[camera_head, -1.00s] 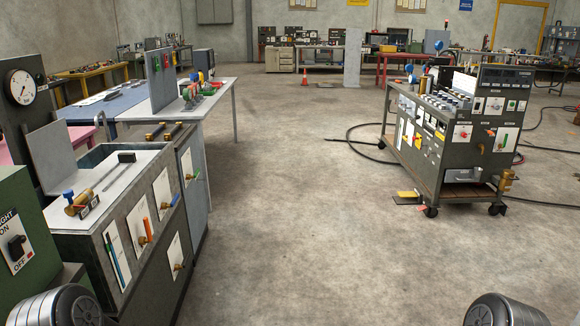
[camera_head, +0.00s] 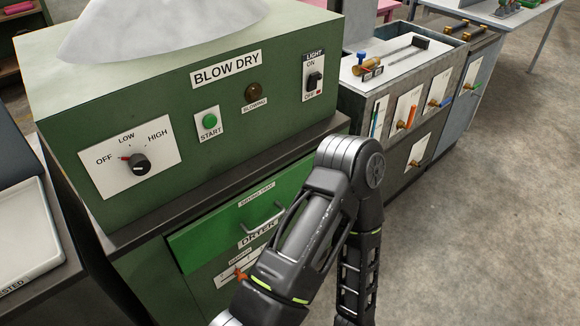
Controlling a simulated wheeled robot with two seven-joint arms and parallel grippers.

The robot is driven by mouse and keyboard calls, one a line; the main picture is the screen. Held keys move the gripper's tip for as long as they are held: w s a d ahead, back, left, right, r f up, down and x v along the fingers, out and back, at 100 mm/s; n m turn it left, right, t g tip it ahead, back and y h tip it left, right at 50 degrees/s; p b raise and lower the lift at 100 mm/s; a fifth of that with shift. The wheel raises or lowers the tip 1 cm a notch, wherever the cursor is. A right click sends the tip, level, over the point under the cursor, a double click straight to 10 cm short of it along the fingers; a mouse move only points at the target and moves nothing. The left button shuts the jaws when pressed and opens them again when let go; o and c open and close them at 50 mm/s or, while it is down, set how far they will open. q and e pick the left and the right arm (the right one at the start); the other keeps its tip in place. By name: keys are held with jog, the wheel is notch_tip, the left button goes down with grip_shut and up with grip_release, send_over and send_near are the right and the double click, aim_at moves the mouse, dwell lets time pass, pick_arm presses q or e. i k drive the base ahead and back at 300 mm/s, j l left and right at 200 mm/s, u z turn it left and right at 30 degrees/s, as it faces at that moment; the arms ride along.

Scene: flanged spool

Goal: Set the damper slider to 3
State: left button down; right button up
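The damper slider (camera_head: 241,274) has a small orange-red knob on a white scale plate, low on the front of the green dryer cabinet (camera_head: 140,290). The plate's right part is hidden behind my arm, and its numbers are too small to read, so I cannot tell the setting. One of my black arms rises from the bottom middle, bends at an elbow in front of the cabinet and runs down out of the picture. Neither gripper is in view.
A green drawer (camera_head: 205,235) with a metal handle is above the slider. The blow dry box (camera_head: 75,110) with a dial and start button stands on top. A table with a white tray (camera_head: 30,235) is at the left. Clear floor (camera_head: 490,220) lies to the right.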

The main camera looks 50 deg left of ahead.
aim_at(237, 273)
jog(key=u, duration=2.25)
